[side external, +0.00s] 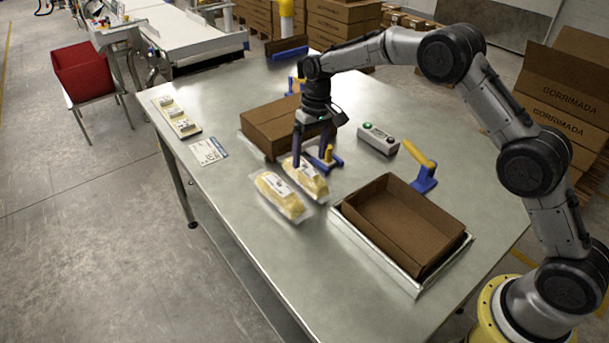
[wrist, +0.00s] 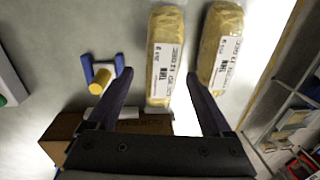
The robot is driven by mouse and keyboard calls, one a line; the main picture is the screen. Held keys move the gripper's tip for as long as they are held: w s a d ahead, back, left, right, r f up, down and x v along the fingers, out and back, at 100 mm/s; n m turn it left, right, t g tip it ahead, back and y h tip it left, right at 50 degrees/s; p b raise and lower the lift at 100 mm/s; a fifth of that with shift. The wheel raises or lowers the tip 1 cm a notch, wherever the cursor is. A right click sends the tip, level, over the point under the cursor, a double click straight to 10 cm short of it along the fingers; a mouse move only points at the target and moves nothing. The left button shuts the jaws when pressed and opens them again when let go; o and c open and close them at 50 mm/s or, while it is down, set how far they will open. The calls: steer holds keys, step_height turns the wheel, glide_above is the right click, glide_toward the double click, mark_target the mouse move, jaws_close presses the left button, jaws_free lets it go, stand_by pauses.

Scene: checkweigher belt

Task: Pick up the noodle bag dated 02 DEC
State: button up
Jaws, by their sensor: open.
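Two clear bags of yellow noodles with white printed labels lie side by side on the metal table. One bag (side external: 306,180) is nearer the blue and yellow tool; the other bag (side external: 280,195) is nearer the table's edge. In the wrist view they are the left bag (wrist: 165,50) and the right bag (wrist: 221,50). The label print is too small and blurred for me to read either date. My gripper (side external: 311,162) is open and empty, pointing down above the far end of the tool-side bag. In the wrist view that bag shows between my fingertips (wrist: 159,74).
A closed brown carton (side external: 272,130) stands behind the bags. A blue and yellow tool (wrist: 103,76) lies close beside the tool-side bag. An open empty brown box (side external: 400,222) sits in a metal tray at right. A button box (side external: 378,139) stands behind it.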

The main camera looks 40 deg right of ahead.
mark_target(306, 166)
steer(key=shift+w+a+f, duration=0.1)
steer(key=shift+a+f, duration=0.05)
steer(key=shift+f, duration=0.85)
steer(key=shift+w+a+f, duration=0.1)
steer(key=shift+a+f, duration=0.1)
steer(key=shift+f, duration=0.85)
steer(key=shift+w+a+f, duration=0.1)
steer(key=shift+a+f, duration=0.05)
steer(key=shift+f, duration=0.85)
jaws_close()
